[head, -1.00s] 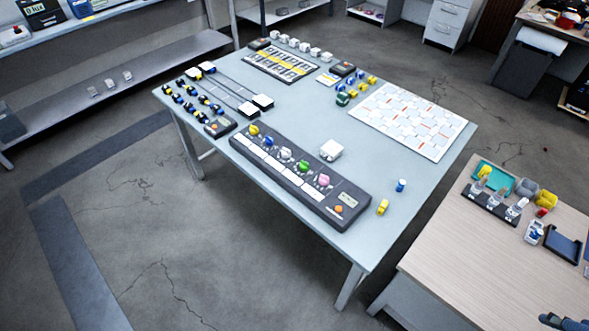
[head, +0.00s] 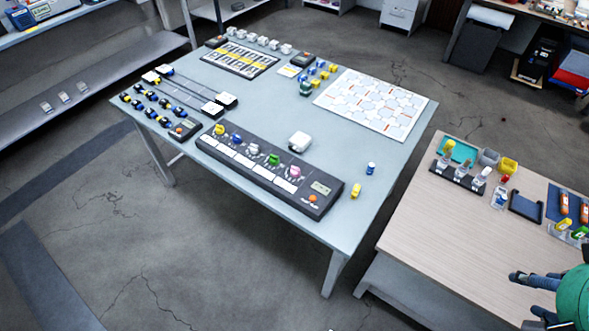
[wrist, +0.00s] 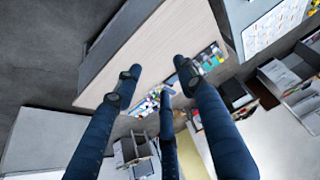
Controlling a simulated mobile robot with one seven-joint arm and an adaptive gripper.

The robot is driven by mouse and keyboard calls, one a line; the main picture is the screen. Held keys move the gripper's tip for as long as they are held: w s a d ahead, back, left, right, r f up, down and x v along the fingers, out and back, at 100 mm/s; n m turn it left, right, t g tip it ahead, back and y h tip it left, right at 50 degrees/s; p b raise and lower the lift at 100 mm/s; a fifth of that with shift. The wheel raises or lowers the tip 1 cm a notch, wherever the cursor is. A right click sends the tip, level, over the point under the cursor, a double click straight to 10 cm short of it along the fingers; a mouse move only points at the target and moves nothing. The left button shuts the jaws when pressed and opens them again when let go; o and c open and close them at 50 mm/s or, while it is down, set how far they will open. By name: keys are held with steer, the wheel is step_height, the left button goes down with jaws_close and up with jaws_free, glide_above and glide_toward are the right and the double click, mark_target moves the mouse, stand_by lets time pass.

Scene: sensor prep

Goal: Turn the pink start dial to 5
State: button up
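The pink start dial (head: 294,170) sits near the right end of a dark control panel (head: 325,203) on the blue-grey table. A small display (head: 320,187) and an orange button (head: 313,198) are to its right. Its pointer setting is too small to read. Green (head: 273,160), white (head: 254,150), blue (head: 236,141) and yellow (head: 219,130) dials line up to its left. My gripper (head: 527,294) is at the lower right, far from the panel. In the wrist view my gripper's dark blue fingers (wrist: 157,72) are spread open with nothing between them.
A wooden side table (head: 420,210) with small trays and bottles stands at the right, near my gripper. On the dial table, a white block (head: 299,142) lies behind the panel, and a yellow piece (head: 355,191) and a blue-capped bottle (head: 370,168) stand to its right.

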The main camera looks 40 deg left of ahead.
steer(key=shift+o, duration=0.8)
